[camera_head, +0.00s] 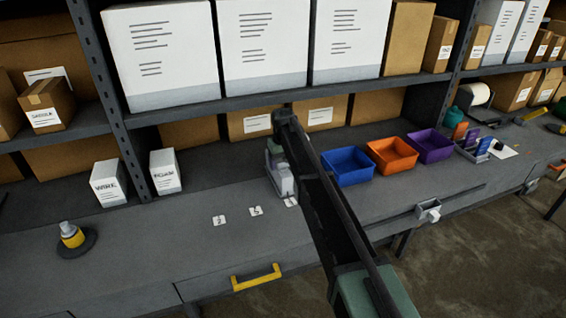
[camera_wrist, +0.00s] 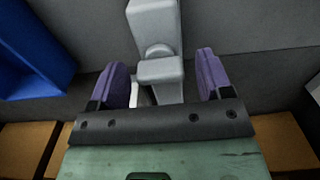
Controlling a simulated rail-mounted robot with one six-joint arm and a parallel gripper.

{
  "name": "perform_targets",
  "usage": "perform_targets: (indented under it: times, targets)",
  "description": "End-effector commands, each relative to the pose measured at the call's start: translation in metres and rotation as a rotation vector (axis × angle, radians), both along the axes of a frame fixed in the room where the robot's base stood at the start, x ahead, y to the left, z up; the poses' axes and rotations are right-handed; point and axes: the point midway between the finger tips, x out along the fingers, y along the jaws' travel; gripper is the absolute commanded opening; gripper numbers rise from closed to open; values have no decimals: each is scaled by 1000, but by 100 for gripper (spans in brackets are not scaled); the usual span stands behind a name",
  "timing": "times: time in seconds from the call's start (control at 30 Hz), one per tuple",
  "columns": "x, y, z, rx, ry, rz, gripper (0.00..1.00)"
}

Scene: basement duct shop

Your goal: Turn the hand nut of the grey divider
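The grey divider (camera_head: 283,178) stands on the bench below the shelf, left of the blue bin, partly hidden by my arm. In the wrist view the grey divider (camera_wrist: 153,20) rises between my fingers, with a rounded part and a blocky end (camera_wrist: 160,71) facing me. I cannot tell for sure which of these is the hand nut. My gripper (camera_wrist: 163,62) is open, its two purple fingertips on either side of the grey part, with a gap to each. In the head view the fingers are hidden behind my arm.
Blue (camera_head: 347,166), orange (camera_head: 391,155) and purple (camera_head: 430,146) bins stand right of the divider. Numbered cards (camera_head: 255,211) lie in front of it. White boxes (camera_head: 165,171) stand to the left, and a shelf (camera_head: 290,97) overhangs behind.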

Motion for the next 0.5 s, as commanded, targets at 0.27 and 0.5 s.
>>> perform_targets:
  times: [0.27,0.5]
  targets:
    - [0,0,6,0,0,-1,72]
    - [0,0,56,0,0,-1,72]
